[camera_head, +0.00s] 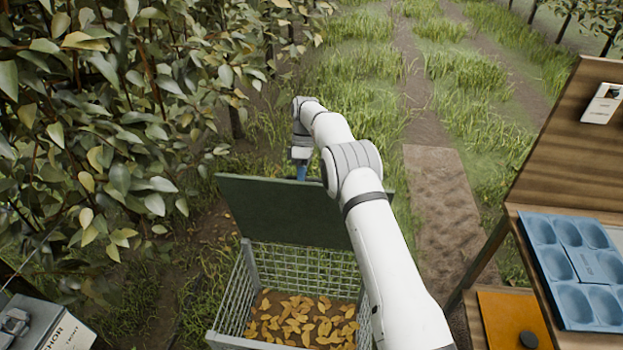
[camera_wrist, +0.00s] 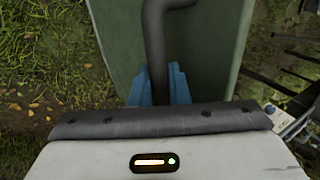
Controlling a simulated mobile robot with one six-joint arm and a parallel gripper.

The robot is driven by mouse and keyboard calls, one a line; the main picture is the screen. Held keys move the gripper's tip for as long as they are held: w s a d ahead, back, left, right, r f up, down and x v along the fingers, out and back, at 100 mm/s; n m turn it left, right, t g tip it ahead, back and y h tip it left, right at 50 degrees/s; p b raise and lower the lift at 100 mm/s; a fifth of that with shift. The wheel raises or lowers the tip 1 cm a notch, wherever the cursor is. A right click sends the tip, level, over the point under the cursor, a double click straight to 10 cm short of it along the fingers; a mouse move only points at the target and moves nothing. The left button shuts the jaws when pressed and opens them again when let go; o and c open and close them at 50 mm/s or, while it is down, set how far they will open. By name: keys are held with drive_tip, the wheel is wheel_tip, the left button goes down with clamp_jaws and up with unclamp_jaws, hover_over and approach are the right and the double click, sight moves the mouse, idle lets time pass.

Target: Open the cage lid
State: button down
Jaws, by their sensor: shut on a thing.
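The wire cage (camera_head: 248,262) stands on the ground in the lower middle of the head view. Its dark green lid (camera_head: 285,212) is raised and stands steeply up at the cage's far side. The lid's green face also fills the middle of the wrist view (camera_wrist: 210,50). A dark bent handle (camera_wrist: 154,45) runs along the lid there. My gripper (camera_head: 301,172) is at the lid's upper edge. In the wrist view its blue fingers (camera_wrist: 158,85) are shut on the handle. My arm hides the lid's right part and the cage's right side.
Yellow-brown leaves (camera_head: 300,320) lie in the cage. Leafy trees (camera_head: 100,120) crowd the left. A wooden stand (camera_head: 545,150) with a blue tray (camera_head: 575,270) is at the right. A grey box (camera_head: 50,325) is at the lower left. Grass and a dirt path (camera_head: 440,190) lie beyond.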

drive_tip(key=shift+w+a+f, duration=0.1)
drive_tip(key=shift+w+a, duration=0.2)
drive_tip(key=shift+a, duration=0.05)
drive_tip(key=shift+w+d, duration=0.15)
drive_tip(key=shift+w, duration=0.05)
drive_tip(key=c, duration=1.5)
unclamp_jaws()
drive_tip(key=shift+w, duration=0.1)
drive_tip(key=shift+o, duration=0.7)
drive_tip(key=shift+d, duration=0.15)
wheel_tip(320, 180, up, 10)
